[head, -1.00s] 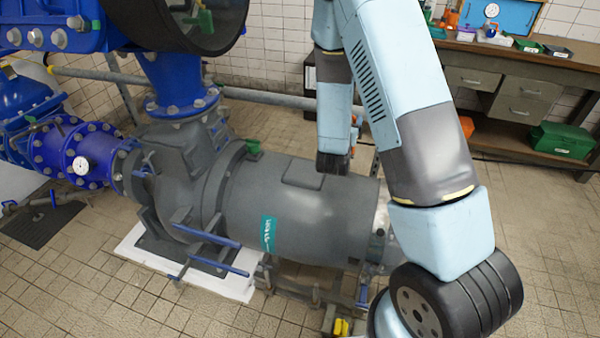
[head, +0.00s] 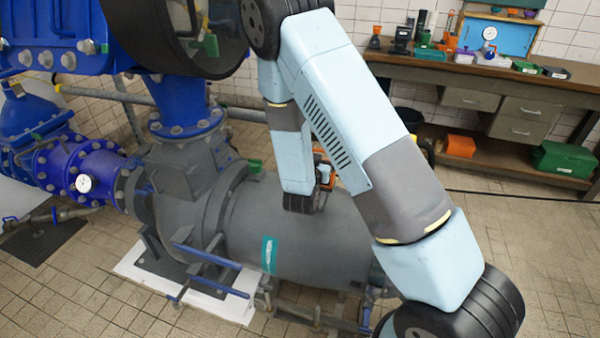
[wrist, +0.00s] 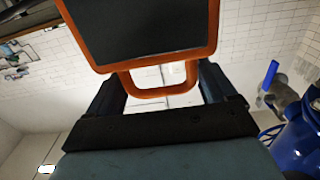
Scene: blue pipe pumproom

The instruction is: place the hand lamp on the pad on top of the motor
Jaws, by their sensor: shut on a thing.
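The hand lamp (wrist: 150,63) has an orange frame, a dark face and an orange loop handle. In the wrist view my gripper (wrist: 160,88) is shut on the handle, with a finger at each side. In the head view a bit of orange, likely the lamp (head: 326,173), shows beside my forearm above the motor. The grey motor (head: 315,243) lies horizontally with a teal label on its side. The pad on its top is hidden behind my arm. I cannot tell whether the lamp touches the motor or the pad.
A blue pipe (head: 182,100) and a large dark round part (head: 175,35) stand left of the motor. A green piece (head: 254,166) sticks up from the motor's upper side. A workbench (head: 490,75) stands at the back right.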

